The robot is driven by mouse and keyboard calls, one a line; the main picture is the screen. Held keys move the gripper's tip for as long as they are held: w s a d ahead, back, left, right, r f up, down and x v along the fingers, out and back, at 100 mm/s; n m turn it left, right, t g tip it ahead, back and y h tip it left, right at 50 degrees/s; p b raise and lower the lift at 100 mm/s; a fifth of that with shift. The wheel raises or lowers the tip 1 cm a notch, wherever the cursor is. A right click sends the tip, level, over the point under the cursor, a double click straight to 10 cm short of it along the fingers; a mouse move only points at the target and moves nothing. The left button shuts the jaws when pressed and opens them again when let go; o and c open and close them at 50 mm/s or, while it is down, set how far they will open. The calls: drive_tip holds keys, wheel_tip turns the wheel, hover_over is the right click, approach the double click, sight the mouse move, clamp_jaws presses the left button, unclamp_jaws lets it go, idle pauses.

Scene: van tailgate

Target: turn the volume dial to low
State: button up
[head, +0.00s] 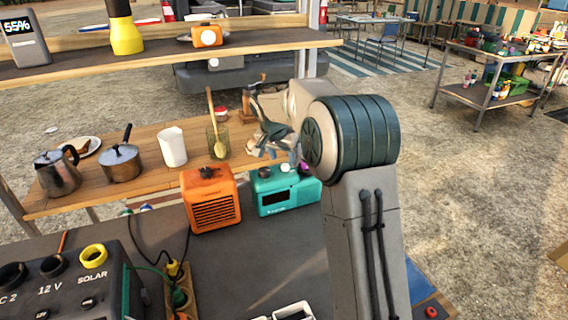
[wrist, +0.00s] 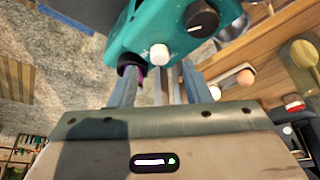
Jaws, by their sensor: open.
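A teal radio (head: 285,197) with a dark display stands on the dark tailgate surface, left of my arm. It also fills the top of the wrist view (wrist: 150,28). Its top carries a black dial with a white line (wrist: 202,19), a white knob (wrist: 160,54) and a dark knob with a purple band (wrist: 131,63). I cannot read which one is the volume dial. My gripper (wrist: 160,92) is open and empty, its fingers pointing at the radio's top. The white knob lies between the finger lines; the purple-banded knob is close to the left finger. Contact cannot be told.
An orange box (head: 210,200) with a grille stands just left of the radio. Behind are a wooden counter with a white cup (head: 172,146), a pot (head: 121,163) and a kettle (head: 57,173). A power station (head: 65,285) with cables is at front left.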

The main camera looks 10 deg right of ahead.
sight(285, 165)
drive_tip(key=shift+x, duration=2.05)
clamp_jaws()
